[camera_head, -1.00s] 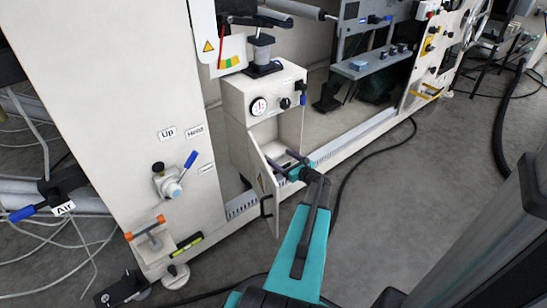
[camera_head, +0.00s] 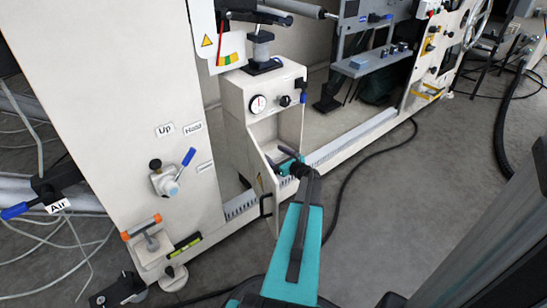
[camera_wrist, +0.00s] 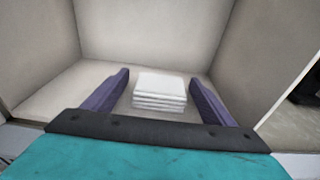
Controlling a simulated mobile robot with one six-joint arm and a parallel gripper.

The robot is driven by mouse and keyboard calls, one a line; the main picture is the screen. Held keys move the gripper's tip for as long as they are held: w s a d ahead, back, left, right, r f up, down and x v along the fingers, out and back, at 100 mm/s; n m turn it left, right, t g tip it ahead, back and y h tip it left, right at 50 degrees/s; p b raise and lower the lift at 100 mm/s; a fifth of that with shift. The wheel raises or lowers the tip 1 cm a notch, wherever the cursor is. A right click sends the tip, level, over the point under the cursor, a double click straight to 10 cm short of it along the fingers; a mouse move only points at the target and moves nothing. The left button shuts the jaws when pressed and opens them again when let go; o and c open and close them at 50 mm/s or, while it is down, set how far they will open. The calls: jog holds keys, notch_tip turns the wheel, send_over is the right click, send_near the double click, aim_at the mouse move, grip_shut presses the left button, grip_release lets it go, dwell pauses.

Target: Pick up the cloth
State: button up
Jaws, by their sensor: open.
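The cloth (camera_wrist: 160,93) is a white folded stack of several layers. It lies on the floor of a pale open compartment in the wrist view. My gripper (camera_wrist: 160,88) is open, with one purple finger on each side of the cloth and a gap on both sides. In the head view my gripper (camera_head: 288,156) reaches into the compartment (camera_head: 268,130) under the gauge box. The cloth cannot be made out in the head view.
The compartment's walls stand close around my gripper in the wrist view. A gauge box (camera_head: 265,92) sits above. A black cable (camera_head: 345,185) lies on the floor to the right.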

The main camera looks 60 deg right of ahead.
aim_at(273, 153)
dwell(0.3)
jog(key=c, duration=1.1)
jog(key=shift+r, duration=0.15)
jog(key=shift+r+p, duration=0.4)
jog(key=shift+r, duration=0.05)
notch_tip(273, 153, up, 3)
jog(key=shift+f+p, duration=0.1)
jog(key=shift+p, duration=0.8)
jog(key=s+a+p, duration=0.1)
jog(key=s+a, duration=0.2)
jog(key=a, duration=0.1)
jog(key=s+a+p, duration=0.1)
jog(key=s+a, duration=0.2)
jog(key=a, duration=0.1)
jog(key=s+a+r+p, duration=0.1)
jog(key=s+a+p, duration=0.1)
jog(key=a, duration=0.3)
jog(key=shift+s, duration=0.8)
